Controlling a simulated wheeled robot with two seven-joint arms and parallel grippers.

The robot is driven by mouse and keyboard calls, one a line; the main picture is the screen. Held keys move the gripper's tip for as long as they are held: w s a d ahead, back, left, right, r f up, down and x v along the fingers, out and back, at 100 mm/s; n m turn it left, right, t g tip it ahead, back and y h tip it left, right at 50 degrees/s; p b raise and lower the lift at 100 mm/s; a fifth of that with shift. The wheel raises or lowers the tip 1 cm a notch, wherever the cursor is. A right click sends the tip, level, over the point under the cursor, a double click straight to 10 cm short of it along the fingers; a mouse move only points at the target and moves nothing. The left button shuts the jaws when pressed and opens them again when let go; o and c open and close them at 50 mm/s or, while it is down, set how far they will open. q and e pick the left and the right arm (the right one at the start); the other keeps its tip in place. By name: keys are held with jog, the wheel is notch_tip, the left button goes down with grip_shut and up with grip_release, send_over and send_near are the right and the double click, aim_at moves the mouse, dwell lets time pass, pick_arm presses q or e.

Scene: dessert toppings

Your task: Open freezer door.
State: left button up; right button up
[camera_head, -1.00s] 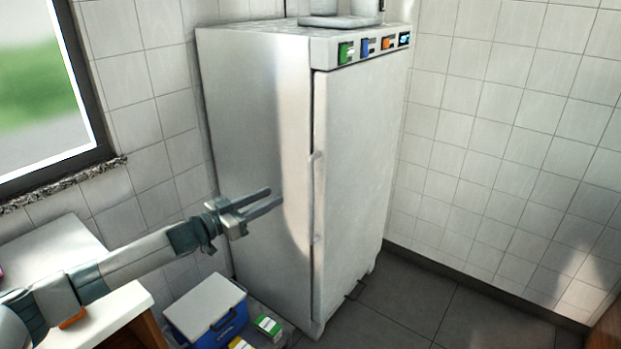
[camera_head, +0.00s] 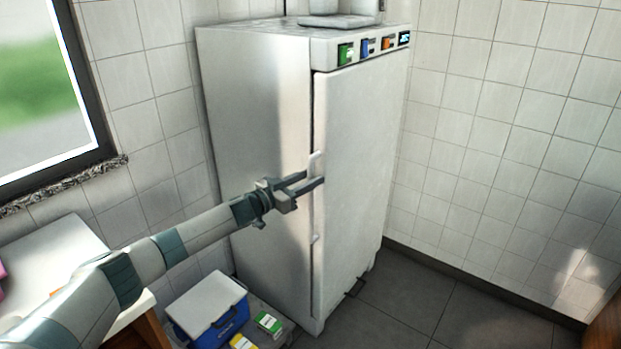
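The freezer (camera_head: 255,130) is a tall silver-white cabinet against the tiled wall. Its white door (camera_head: 358,150) faces right and looks shut. A pale vertical handle (camera_head: 316,163) sits along the door's left edge. My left gripper (camera_head: 314,178) is open, its two fingers apart and reaching to the handle, with the tips overlapping the handle's upper part. I cannot tell whether the fingers touch it. My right gripper is not in view.
A blue cooler with a white lid (camera_head: 207,308) and small green and yellow boxes (camera_head: 268,323) are on a low surface left of the freezer. A pale worktop (camera_head: 50,265) is at the left. Dark floor (camera_head: 400,305) is clear before the door.

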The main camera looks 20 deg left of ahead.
pick_arm(q)
jog(key=shift+w+d, duration=0.2)
jog(key=shift+w, duration=0.1)
grip_shut()
jog(key=shift+d, duration=0.1)
